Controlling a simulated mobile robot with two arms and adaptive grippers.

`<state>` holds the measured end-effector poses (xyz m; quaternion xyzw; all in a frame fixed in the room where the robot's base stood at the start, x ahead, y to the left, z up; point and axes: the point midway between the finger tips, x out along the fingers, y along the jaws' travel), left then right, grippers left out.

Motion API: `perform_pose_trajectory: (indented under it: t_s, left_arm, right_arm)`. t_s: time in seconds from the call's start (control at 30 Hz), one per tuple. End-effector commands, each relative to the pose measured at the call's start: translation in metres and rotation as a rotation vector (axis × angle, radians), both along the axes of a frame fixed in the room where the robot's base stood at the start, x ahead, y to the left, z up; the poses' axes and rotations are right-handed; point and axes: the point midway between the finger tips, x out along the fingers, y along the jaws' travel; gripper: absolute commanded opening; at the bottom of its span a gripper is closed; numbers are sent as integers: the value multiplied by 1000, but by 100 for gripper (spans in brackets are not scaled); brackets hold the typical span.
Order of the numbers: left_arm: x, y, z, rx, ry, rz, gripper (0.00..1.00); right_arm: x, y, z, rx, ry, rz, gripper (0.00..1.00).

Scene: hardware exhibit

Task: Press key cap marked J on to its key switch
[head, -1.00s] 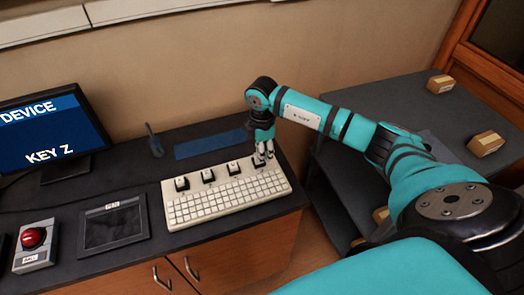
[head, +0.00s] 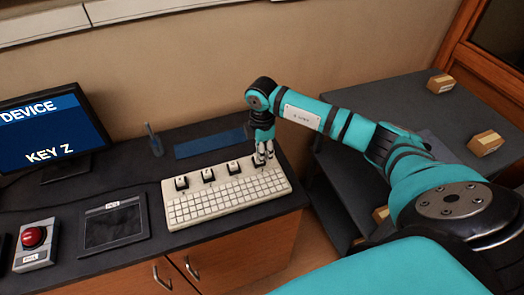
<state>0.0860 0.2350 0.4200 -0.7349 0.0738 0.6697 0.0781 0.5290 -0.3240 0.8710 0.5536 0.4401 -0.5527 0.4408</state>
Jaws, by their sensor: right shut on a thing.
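A pale keyboard (head: 226,205) lies on the dark counter, with several large raised key switches along its back edge. Three of these carry white caps in plain view: the left one (head: 181,182), the middle one (head: 207,174) and the right one (head: 232,166). Their letters are too small to read. My right gripper (head: 262,158) points down at the rightmost raised switch of the row. Its fingers are shut on a small key cap at that switch and mostly hide it. I cannot tell whether this cap is fully seated. My left gripper is not in view.
A monitor (head: 52,134) reading "DEVICE" and "KEY Z" stands at the left. A red button box (head: 35,245), a dark tablet (head: 113,225) and a blue mat (head: 211,143) are on the counter. Small boxes (head: 484,144) sit on the dark shelf at the right.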

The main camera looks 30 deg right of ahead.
Motion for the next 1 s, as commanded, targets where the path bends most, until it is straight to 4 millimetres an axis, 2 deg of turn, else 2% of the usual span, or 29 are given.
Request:
perform_pose_trajectory:
  t_s: [0.43,0.47,0.67,0.87,1.0]
  left_arm:
    - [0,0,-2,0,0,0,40]
    - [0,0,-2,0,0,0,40]
    - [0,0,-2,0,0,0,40]
    - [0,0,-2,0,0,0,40]
    - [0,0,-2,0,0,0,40]
  right_arm:
    - [0,0,-5,0,0,0,13]
    - [0,0,-5,0,0,0,24]
    - [0,0,-5,0,0,0,50]
    - [0,0,-5,0,0,0,51]
    - [0,0,-5,0,0,0,69]
